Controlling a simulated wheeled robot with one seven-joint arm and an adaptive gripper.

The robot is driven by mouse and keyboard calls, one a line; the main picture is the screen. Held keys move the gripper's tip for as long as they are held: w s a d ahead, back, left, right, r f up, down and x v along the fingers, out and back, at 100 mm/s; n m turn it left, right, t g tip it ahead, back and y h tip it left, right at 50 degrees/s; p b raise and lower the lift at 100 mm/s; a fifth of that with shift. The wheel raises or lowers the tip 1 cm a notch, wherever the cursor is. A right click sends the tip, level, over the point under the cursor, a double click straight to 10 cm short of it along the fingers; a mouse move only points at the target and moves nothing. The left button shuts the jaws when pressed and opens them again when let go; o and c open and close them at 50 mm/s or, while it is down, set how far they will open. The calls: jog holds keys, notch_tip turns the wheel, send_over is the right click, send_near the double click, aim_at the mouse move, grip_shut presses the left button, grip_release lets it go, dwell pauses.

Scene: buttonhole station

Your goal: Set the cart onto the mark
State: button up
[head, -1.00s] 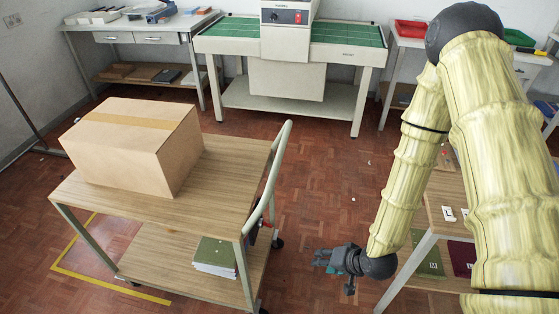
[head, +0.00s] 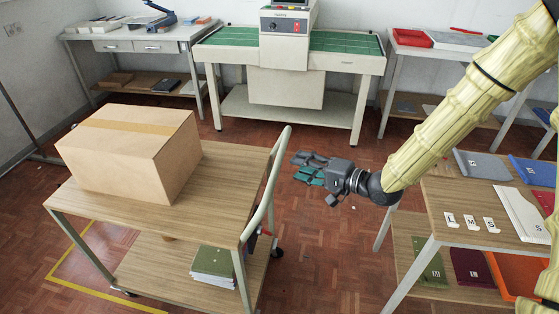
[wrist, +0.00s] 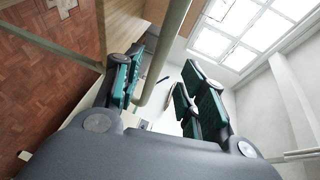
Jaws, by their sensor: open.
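The cart (head: 235,160) is a two-tier wooden-topped trolley with pale metal legs and a curved push handle (head: 271,185) at its right end. A closed cardboard box (head: 120,150) stands on its top, and green-covered stacks (head: 213,265) lie on its lower shelf. The mark is a yellow tape outline (head: 62,255) on the floor, partly hidden behind and under the cart's left side. My gripper (head: 308,168) is open, just right of the handle at about its height. In the wrist view the handle bar (wrist: 165,50) shows between the spread fingers; contact cannot be told.
At right stands a table (head: 440,215) with label cards, folders and bins. A green-topped machine (head: 290,50) and side benches line the back wall. Red parquet floor (head: 330,250) is free between the cart and the right table.

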aim_at(279, 161)
jog(key=x, duration=0.8)
jog(key=shift+w+a+f, duration=0.1)
jog(key=shift+a, duration=0.05)
grip_shut()
